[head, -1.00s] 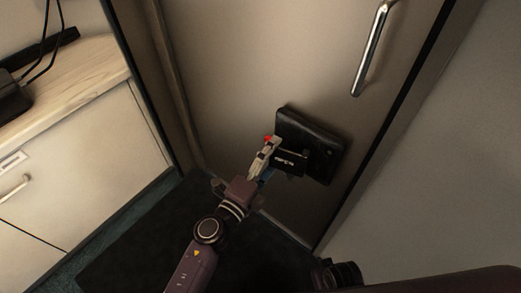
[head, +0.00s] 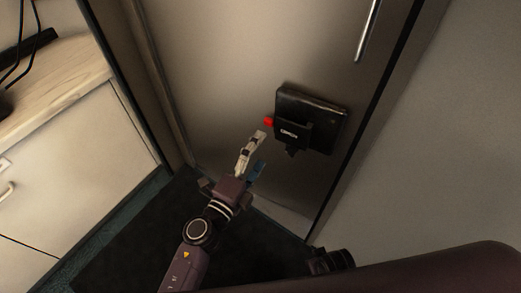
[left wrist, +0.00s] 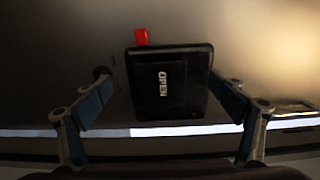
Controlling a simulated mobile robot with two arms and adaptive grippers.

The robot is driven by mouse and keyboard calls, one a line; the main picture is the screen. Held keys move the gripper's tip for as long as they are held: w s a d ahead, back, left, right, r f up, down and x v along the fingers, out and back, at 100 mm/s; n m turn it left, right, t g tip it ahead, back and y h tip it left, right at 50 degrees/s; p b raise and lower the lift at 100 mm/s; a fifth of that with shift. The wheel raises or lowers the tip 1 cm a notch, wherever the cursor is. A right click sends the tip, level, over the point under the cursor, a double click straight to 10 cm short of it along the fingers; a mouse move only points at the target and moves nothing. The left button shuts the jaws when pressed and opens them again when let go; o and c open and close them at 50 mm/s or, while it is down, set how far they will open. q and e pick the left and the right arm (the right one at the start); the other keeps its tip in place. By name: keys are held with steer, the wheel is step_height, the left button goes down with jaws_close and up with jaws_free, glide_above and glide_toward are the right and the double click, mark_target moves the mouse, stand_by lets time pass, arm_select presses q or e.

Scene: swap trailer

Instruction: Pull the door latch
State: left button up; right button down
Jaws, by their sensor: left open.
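The door latch (head: 309,119) is a black box on the door, with a red tab (head: 268,122) on its left side and a black flap marked OPEN. In the left wrist view the latch (left wrist: 170,85) sits centred between the fingers, with the red tab (left wrist: 141,37) on top. My left gripper (head: 258,153) is open and empty, below and left of the latch in the head view, apart from it. It also shows in the left wrist view (left wrist: 165,93). The door (head: 225,60) looks shut. My right gripper is not clearly visible.
A metal bar handle (head: 368,30) is on the door above the latch. A cabinet with a wooden top (head: 75,75) stands at the left. A grey wall (head: 450,150) is at the right. A dark mat (head: 125,235) covers the floor.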

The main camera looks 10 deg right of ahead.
arm_select(q)
steer(key=v, duration=1.1)
steer(key=shift+s, duration=0.2)
steer(key=shift+a+f, duration=0.1)
